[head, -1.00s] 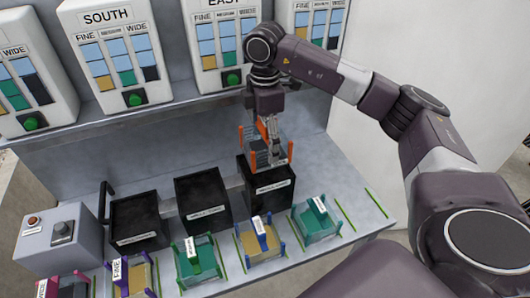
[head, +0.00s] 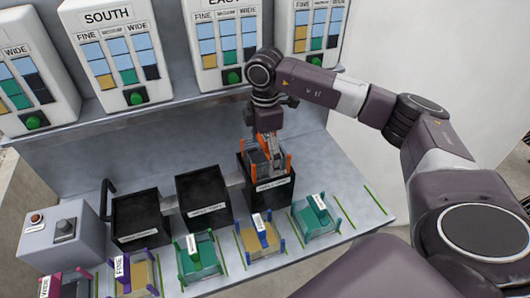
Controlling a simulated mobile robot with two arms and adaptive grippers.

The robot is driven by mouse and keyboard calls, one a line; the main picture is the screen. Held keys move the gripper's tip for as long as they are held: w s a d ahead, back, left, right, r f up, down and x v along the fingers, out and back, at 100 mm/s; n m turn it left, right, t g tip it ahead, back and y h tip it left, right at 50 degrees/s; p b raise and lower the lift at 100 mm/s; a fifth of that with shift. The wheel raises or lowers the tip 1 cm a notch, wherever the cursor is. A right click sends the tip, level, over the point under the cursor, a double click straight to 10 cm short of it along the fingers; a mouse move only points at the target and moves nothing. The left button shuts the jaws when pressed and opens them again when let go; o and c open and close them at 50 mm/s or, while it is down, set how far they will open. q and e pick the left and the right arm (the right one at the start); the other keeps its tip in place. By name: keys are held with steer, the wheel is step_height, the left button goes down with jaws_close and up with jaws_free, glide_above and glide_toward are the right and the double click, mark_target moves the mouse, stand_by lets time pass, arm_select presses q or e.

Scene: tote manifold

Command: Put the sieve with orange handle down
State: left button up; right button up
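The sieve with orange handle (head: 255,162) is a grey frame with orange uprights. It sits low in the mouth of the rightmost black tote (head: 268,194), with its orange posts standing above the rim. My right gripper (head: 270,150) points down at the sieve's orange handle and appears shut on it. The fingertips are small and partly hidden among the orange parts. I cannot tell whether the sieve touches the tote's bottom. My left gripper is out of view.
Two more black totes, the middle one (head: 203,199) and the left one (head: 138,220), stand to the left. Several other sieves, such as a teal one (head: 318,216), line the front edge. A grey control box (head: 62,232) is at left. Labelled dispensers (head: 115,55) stand behind.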

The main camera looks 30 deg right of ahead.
steer(key=shift+r, duration=0.2)
steer(key=shift+w+r, duration=0.1)
steer(key=shift+r, duration=0.15)
step_height(320, 180, up, 12)
steer(key=shift+f+b, duration=0.25)
steer(key=shift+b, duration=0.95)
